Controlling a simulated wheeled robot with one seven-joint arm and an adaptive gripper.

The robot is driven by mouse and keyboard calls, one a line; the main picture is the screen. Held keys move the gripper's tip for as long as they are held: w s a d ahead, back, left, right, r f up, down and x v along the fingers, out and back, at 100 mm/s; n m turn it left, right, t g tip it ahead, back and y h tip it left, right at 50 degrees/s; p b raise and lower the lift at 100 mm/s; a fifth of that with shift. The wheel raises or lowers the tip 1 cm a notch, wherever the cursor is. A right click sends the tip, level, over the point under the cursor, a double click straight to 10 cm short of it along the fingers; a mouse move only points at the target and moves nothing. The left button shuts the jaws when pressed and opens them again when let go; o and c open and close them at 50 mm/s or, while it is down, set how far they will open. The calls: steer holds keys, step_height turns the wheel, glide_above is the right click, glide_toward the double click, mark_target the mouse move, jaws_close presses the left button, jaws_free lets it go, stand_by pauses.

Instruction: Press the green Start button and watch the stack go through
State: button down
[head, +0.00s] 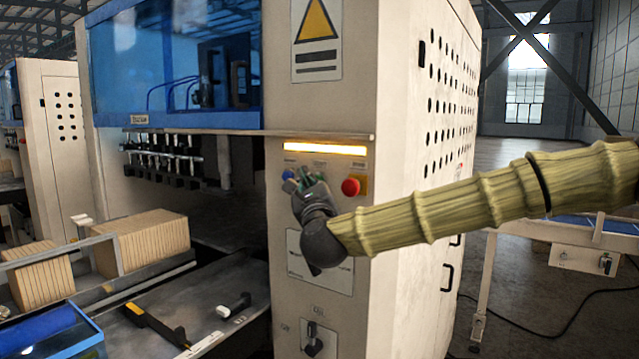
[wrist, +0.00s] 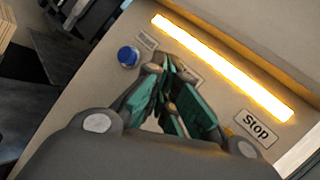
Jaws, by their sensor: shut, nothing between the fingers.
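My gripper (head: 306,182) is shut and empty, its fingertips at the button row on the cream machine's front panel. It also shows in the wrist view (wrist: 172,72), its teal-padded fingers together in front of the panel. The green Start button is hidden behind the fingers, and I cannot tell whether they touch it. A partly covered label (wrist: 189,66) shows beside the fingertips. A brown stack (head: 150,240) stands upright on the infeed at the machine's mouth, with another brown stack (head: 42,284) to its left.
A blue button (head: 288,174) is just left of my gripper, and a red button (head: 351,187) is to its right. A Stop label (wrist: 256,127) is at the wrist view's right. The light bar (head: 325,149) glows amber. A black-handled tool (head: 152,323) lies on the dark table.

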steer(key=shift+w+d+b, duration=0.35)
steer(key=shift+w+b, duration=0.05)
steer(key=shift+w, duration=0.1)
stand_by(1.2)
steer(key=shift+s+a+b, duration=0.6)
steer(key=shift+s, duration=0.2)
steer(key=shift+f, duration=0.1)
